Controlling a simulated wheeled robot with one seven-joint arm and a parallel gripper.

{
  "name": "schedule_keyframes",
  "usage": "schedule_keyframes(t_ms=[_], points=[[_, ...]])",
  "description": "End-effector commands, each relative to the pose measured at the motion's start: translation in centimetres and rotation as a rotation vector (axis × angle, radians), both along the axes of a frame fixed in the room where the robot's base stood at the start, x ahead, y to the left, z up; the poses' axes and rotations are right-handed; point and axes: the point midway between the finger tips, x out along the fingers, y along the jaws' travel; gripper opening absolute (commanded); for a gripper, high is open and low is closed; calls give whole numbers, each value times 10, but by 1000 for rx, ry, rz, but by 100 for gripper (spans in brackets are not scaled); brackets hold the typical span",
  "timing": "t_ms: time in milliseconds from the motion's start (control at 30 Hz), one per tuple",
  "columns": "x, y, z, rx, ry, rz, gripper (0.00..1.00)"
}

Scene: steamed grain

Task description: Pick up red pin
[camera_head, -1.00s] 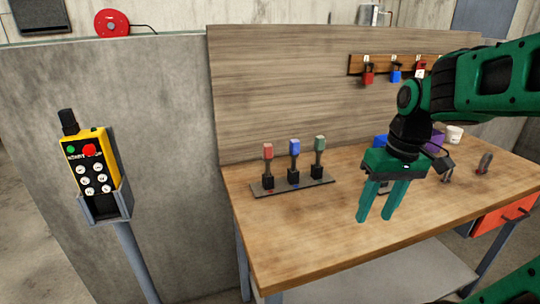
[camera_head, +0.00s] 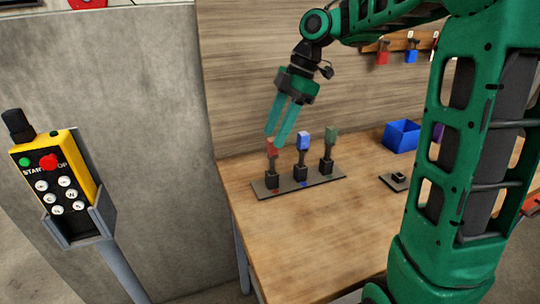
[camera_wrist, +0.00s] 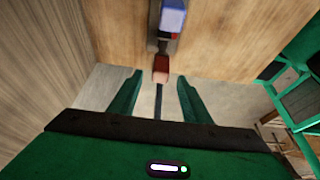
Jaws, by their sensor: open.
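The red pin (camera_head: 270,149) stands upright at the left end of a dark base plate (camera_head: 322,181) on the wooden table. My gripper (camera_head: 277,134) is open, with its green fingers pointing down just above the red pin's top. In the wrist view the red pin (camera_wrist: 161,66) lies ahead of and between the fingertips of my open gripper (camera_wrist: 156,80), with nothing held. Whether a finger touches the pin cannot be told.
A blue pin (camera_head: 302,140) and a green pin (camera_head: 330,138) stand to the right on the same plate. A blue box (camera_head: 402,137) and a small dark block (camera_head: 396,181) are further right. A yellow control box (camera_head: 62,180) stands at left. The table front is clear.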

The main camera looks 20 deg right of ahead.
Motion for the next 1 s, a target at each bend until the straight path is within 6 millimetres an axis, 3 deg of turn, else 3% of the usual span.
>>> schedule_keyframes(t_ms=[333, 600, 933, 967, 1000], points=[[0, 9, -27, 0, 3, -5, 44], [1, 22, -61, -1, 3, -6, 44], [2, 25, -68, -1, 2, -7, 44], [2, 25, -68, -1, 2, -7, 41], [2, 25, -68, -1, 2, -7, 32]])
